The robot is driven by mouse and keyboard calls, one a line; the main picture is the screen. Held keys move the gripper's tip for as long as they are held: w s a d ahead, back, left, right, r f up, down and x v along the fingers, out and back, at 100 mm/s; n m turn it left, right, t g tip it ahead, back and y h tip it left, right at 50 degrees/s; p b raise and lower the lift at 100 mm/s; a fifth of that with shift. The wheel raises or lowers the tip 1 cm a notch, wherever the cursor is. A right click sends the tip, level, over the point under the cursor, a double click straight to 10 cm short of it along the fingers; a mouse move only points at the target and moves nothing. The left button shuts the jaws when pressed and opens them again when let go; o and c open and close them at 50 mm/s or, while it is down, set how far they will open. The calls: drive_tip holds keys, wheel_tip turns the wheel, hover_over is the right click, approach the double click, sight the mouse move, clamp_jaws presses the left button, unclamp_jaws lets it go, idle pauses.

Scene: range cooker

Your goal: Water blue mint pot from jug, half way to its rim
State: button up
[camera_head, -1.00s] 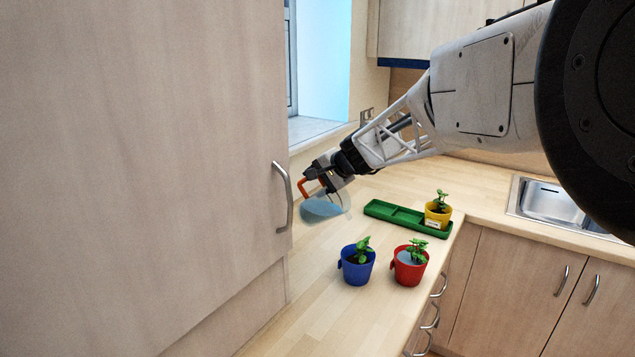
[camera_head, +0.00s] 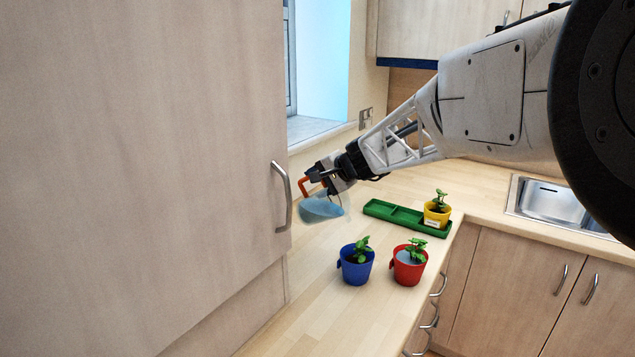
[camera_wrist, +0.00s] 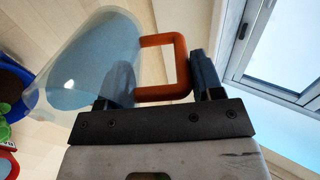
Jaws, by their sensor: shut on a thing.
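My gripper (camera_head: 322,180) is shut on the orange handle of a clear jug (camera_head: 320,209) that holds bluish water. The jug is held tilted above the worktop, up and left of the blue pot. In the wrist view the jug (camera_wrist: 95,70) fills the upper left, and its orange handle (camera_wrist: 178,66) sits between my fingers. The blue pot (camera_head: 356,271) stands upright on the worktop with a green mint plant and dark soil; no water shows in it. Part of the blue pot (camera_wrist: 12,85) shows at the wrist view's left edge.
A red pot (camera_head: 408,270) with a plant and a greyish, water-like surface stands just right of the blue pot. A yellow pot (camera_head: 436,215) stands in a green tray (camera_head: 393,213) behind. A tall cabinet (camera_head: 150,150) bounds the left. Worktop in front is clear.

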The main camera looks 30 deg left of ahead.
drive_tip(key=shift+d+f+y, duration=0.15)
drive_tip(key=shift+d+y, duration=0.65)
drive_tip(key=shift+y, duration=0.2)
idle(1.4)
drive_tip(key=shift+a, duration=0.2)
idle(0.8)
drive_tip(key=shift+a+r+h, duration=0.2)
drive_tip(key=shift+a+h, duration=0.3)
drive_tip(key=shift+h, duration=0.3)
drive_tip(key=shift+a+h, duration=0.25)
drive_tip(key=shift+h, duration=0.05)
drive_tip(key=shift+a+h, duration=0.55)
drive_tip(key=shift+h, duration=0.25)
drive_tip(key=shift+a+f+h, duration=0.2)
drive_tip(key=shift+a+h, duration=0.1)
drive_tip(key=shift+h, duration=0.2)
drive_tip(key=shift+a+f+h, duration=0.25)
drive_tip(key=shift+h, duration=0.35)
drive_tip(key=shift+a+f+h, duration=0.2)
drive_tip(key=shift+h, duration=0.3)
idle(0.4)
